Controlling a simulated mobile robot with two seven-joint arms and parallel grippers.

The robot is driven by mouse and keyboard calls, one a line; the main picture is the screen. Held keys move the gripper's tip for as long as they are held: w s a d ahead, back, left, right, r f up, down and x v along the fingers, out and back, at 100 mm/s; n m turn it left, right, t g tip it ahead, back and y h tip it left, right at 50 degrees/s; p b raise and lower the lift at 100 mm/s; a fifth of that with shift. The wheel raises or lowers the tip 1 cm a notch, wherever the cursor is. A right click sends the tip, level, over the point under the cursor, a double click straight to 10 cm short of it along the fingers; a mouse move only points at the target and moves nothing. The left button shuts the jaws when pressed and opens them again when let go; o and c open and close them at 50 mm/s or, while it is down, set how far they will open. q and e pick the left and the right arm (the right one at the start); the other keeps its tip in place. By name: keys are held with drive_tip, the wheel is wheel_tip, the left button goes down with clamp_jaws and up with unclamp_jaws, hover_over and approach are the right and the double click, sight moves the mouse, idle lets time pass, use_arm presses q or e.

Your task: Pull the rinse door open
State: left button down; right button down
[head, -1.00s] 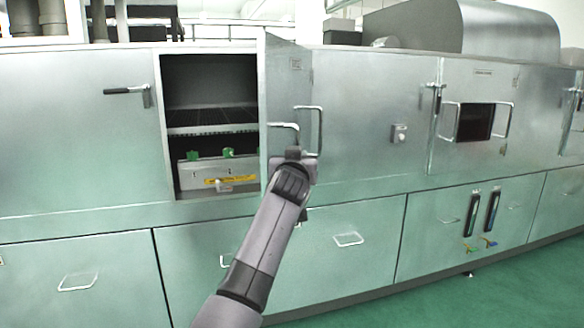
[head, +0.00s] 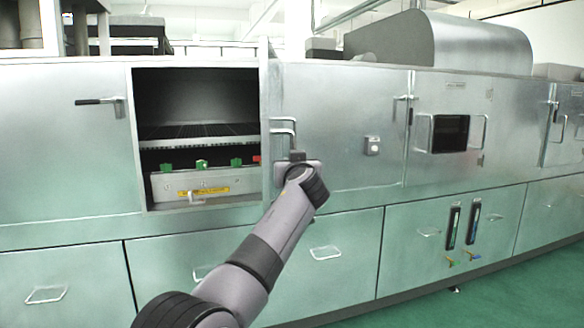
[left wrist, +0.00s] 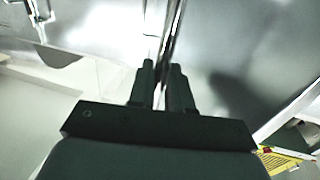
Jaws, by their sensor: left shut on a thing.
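The rinse door (head: 268,95) is a metal panel on the long machine, swung wide open and seen nearly edge-on at the right side of the dark opening (head: 196,100). A bar handle (head: 284,120) shows beside it. My left gripper (head: 296,156) is just below this handle, and its fingertips are partly hidden by the wrist. In the left wrist view its two dark fingers (left wrist: 163,72) are close together on a thin shiny bar, which seems to be the door handle. My right gripper is in neither view.
Inside the opening are a mesh rack and a box front with green knobs (head: 201,165) and a yellow label. A windowed door (head: 450,165) is further right on the machine. Lower panels with handles run beneath. Green floor (head: 500,300) is clear at lower right.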

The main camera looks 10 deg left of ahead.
use_arm(q)
drive_tip(key=shift+w+a+r, duration=0.1)
drive_tip(key=shift+r, duration=0.35)
drive_tip(key=c, duration=1.2)
unclamp_jaws()
drive_tip(key=shift+w+f, duration=0.2)
drive_tip(key=shift+f, duration=0.05)
drive_tip(key=shift+f, duration=0.15)
